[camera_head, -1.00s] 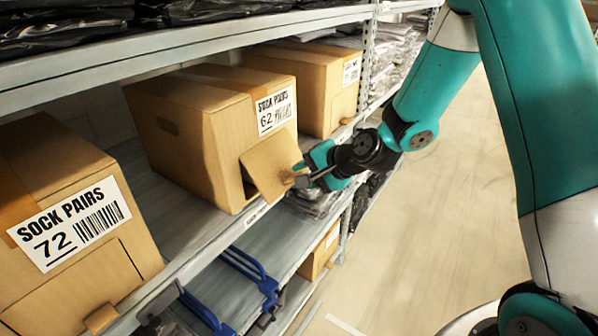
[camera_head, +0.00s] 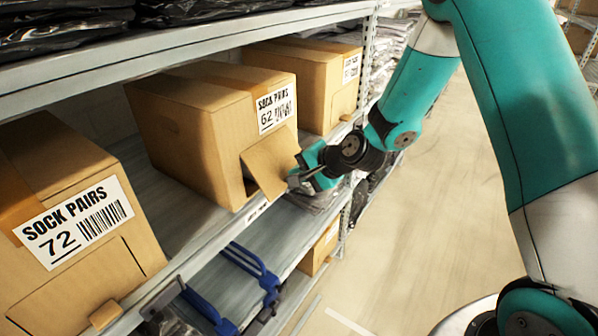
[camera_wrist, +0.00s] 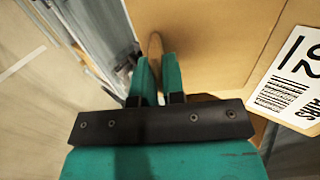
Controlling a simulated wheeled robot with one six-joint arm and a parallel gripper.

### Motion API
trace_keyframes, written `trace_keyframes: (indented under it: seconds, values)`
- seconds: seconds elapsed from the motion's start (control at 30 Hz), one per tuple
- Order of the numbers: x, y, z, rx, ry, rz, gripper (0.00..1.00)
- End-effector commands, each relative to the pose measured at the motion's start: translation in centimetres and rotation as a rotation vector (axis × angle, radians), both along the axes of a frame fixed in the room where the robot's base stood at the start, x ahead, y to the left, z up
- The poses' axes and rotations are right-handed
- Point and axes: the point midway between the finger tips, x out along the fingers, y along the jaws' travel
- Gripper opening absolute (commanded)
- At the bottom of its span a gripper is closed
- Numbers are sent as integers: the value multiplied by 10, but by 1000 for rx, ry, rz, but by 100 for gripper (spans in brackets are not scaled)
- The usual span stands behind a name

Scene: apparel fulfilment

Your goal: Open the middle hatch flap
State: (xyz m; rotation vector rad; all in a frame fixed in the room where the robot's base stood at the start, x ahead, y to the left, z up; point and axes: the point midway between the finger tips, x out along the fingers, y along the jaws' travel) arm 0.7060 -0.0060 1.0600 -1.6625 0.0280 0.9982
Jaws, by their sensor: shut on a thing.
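The middle box (camera_head: 185,130), labelled SOCK PAIRS 62, stands on the shelf between two similar boxes. Its hatch flap (camera_head: 267,165) is partly open, tilted out from the front, with a dark gap at its left side. My gripper (camera_head: 298,178) is at the flap's outer right edge, shut on the flap's small tab. In the wrist view my gripper (camera_wrist: 158,72) has its two teal fingers close together around the tan tab (camera_wrist: 155,45). The box's inside is mostly hidden.
The SOCK PAIRS 72 box (camera_head: 75,225) stands at the left, its front hatch closed. Another box (camera_head: 310,85) stands behind at the right. The shelf edge (camera_head: 215,235) runs below the boxes. Blue-framed items (camera_head: 250,270) lie on the lower shelf. The aisle floor (camera_head: 420,240) is clear.

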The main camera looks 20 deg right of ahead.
Motion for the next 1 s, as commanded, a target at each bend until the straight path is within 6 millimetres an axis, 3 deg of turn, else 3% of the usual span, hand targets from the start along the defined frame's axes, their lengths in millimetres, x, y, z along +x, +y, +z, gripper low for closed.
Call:
trace_keyframes:
  seconds: [0.1, 0.43, 1.0]
  values:
    - [-3, -1, 15, -32, 45, 4, 0]
    - [-11, -8, 33, -127, 172, 0, 0]
    - [-11, -8, 29, -124, 171, 0, 0]
